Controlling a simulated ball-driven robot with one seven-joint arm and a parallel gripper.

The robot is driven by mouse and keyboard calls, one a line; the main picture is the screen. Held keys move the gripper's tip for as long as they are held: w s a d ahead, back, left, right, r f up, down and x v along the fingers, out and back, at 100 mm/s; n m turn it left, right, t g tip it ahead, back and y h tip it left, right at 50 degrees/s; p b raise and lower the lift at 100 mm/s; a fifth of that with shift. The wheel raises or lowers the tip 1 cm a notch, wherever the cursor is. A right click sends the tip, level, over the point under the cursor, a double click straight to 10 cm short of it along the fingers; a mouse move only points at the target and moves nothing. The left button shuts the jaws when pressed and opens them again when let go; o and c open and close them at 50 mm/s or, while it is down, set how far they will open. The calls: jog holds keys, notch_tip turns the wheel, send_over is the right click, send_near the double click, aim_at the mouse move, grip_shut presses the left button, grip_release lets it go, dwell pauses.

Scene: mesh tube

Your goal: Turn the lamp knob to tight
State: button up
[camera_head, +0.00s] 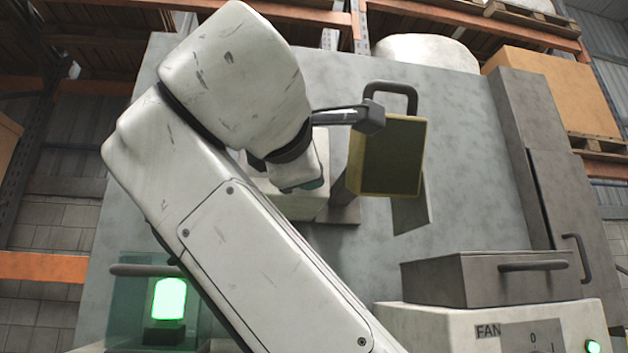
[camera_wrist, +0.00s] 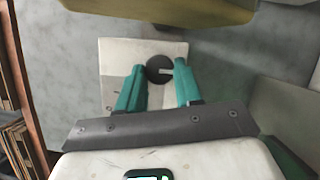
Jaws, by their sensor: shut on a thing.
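A round black knob (camera_wrist: 154,66) with a pale pointer mark sits on a cream box (camera_wrist: 115,60) in the wrist view. The pointer points roughly right in that view. The teal fingers of my gripper (camera_wrist: 161,71) are on either side of the knob and shut on it. No label beside the knob is readable. In the head view my gripper (camera_head: 304,186) is in front of the cream box (camera_head: 318,208), and my arm hides the knob. A lit green lamp (camera_head: 168,299) stands in a clear case at the lower left.
A yellow-framed panel (camera_head: 392,156) with a dark handle juts out close to the right of my gripper. A grey drawer box (camera_head: 440,282) sits lower right above a cream FAN panel (camera_head: 400,322) with a green light. A tall grey cabinet (camera_head: 515,130) stands right.

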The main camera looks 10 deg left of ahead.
jog(key=o, duration=1)
jog(key=shift+d, duration=0.1)
jog(key=shift+o, duration=0.2)
jog(key=s+a+f+b, duration=0.1)
jog(key=s+b, duration=0.3)
jog(key=s, duration=0.6)
jog(key=shift+s, duration=0.35)
jog(key=shift+a+f, duration=0.1)
